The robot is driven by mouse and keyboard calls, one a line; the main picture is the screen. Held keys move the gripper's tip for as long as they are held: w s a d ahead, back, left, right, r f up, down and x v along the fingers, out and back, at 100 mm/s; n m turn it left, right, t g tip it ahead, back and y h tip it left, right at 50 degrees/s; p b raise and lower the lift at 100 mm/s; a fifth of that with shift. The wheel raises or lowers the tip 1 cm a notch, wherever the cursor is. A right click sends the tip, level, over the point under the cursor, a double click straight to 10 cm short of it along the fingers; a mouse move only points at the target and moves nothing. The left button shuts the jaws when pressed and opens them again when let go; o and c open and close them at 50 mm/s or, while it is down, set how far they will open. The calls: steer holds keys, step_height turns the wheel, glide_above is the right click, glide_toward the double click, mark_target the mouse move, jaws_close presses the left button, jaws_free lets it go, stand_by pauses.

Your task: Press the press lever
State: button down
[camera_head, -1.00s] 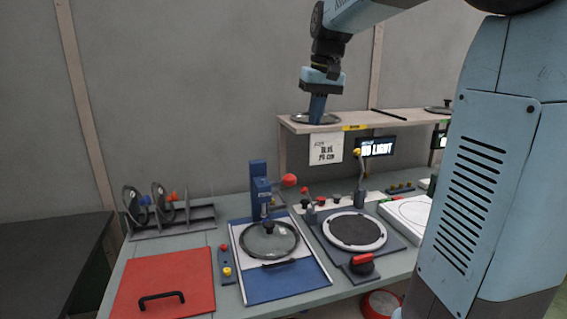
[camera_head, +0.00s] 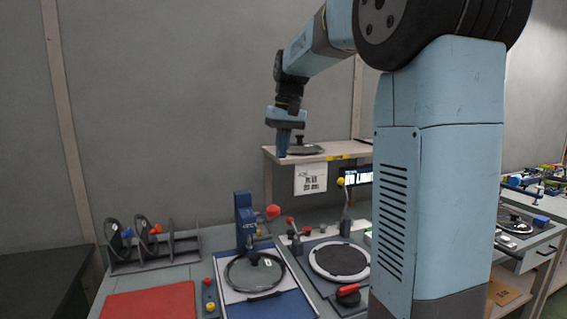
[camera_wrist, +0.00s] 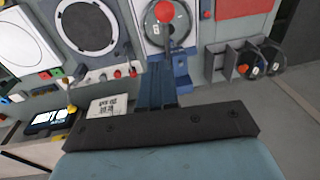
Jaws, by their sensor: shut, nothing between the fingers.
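The press is a blue upright column (camera_head: 245,222) with a lever ending in a red ball knob (camera_head: 273,211). It stands at the back of a blue and white base plate (camera_head: 270,304), and a glass pan lid (camera_head: 254,271) lies in front of the column. My gripper (camera_head: 283,153) is shut and empty, pointing down, well above the press and beside the shelf's left end. In the wrist view my blue fingers (camera_wrist: 157,72) are together, and the red knob (camera_wrist: 164,11) shows beyond their tips, apart from them. The lever's arm is partly hidden there.
A raised shelf (camera_head: 330,151) with a lid (camera_head: 305,148) is close to my gripper. A lid rack (camera_head: 155,254) and red plate (camera_head: 150,302) are left of the press; a round hotplate (camera_head: 340,261) and yellow-knobbed lever (camera_head: 341,182) are right. Space directly above the press is clear.

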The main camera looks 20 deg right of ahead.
steer(key=shift+s+a+f, duration=0.2)
steer(key=shift+a+f, duration=0.15)
steer(key=shift+f, duration=1.6)
steer(key=shift+s+a+f, duration=0.25)
steer(key=shift+a+f, duration=0.1)
steer(key=shift+f, duration=1.65)
steer(key=shift+s+a+f, duration=0.2)
steer(key=shift+a+f, duration=0.15)
steer(key=shift+f, duration=1.6)
